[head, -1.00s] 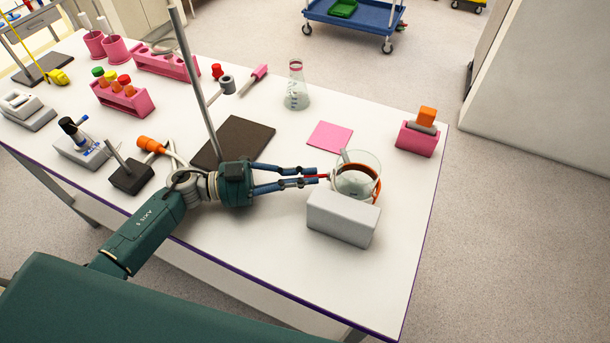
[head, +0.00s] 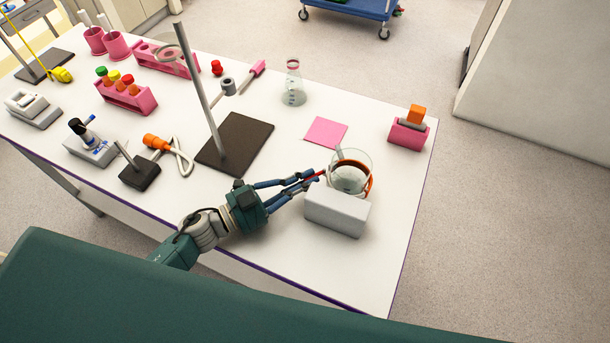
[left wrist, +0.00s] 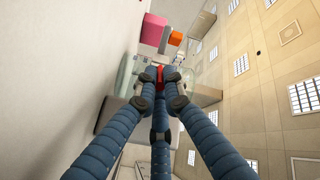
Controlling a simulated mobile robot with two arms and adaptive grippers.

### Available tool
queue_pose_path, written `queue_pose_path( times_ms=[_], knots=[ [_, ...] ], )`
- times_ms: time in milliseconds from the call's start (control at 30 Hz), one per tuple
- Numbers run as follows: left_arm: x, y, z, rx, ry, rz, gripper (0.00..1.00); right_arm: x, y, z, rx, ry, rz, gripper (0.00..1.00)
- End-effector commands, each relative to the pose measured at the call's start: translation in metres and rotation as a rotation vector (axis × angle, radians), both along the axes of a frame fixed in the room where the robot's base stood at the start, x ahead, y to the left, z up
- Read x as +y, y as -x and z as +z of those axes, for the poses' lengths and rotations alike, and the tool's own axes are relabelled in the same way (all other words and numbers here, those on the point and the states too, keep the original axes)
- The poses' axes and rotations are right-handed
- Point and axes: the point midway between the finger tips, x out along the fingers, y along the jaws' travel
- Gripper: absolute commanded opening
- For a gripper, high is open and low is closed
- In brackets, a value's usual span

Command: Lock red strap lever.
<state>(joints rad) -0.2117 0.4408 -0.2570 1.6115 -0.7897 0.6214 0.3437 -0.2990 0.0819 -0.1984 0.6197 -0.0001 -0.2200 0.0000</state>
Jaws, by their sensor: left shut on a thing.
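The red strap lever (head: 321,173) sticks out from the left side of a clear glass beaker (head: 350,178), which has an orange-red strap around it. My left gripper (head: 312,178) reaches in from the left, its fingers shut on the lever. In the left wrist view, the red lever (left wrist: 159,76) shows between the fingertips (left wrist: 163,92), which hide part of it. The beaker stands behind a grey block (head: 337,214) that hides its lower front. Whether the lever is latched cannot be told. My right gripper is in neither view.
A pink square (head: 326,132) lies behind the beaker, and a flask (head: 293,90) stands farther back. A pink holder (head: 406,137) with an orange-topped item is at the right edge. A dark stand base (head: 243,150) is to the left. The table's front right is clear.

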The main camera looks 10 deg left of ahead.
Motion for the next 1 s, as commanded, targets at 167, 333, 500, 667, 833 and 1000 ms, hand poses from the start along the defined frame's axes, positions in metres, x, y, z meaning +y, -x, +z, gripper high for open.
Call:
queue_pose_path(
  times_ms=[167,333,500,667,833,1000],
  knots=[
    [0.001,0.0,-0.002,0.003,-0.001,0.0,0.27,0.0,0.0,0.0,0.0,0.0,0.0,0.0],
    [0.0,0.0,-0.001,0.002,0.0,-0.001,0.27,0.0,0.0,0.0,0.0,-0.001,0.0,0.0],
    [0.001,0.002,-0.001,0.002,0.0,-0.001,0.27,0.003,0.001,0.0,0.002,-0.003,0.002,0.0],
    [0.013,0.013,-0.002,0.005,0.0,-0.002,0.27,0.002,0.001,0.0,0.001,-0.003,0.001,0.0],
    [0.034,0.031,-0.003,0.006,-0.002,0.0,0.27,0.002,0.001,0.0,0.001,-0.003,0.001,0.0],
    [0.051,0.046,-0.002,0.005,-0.001,0.0,0.27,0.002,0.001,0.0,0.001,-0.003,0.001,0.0]
  ],
)
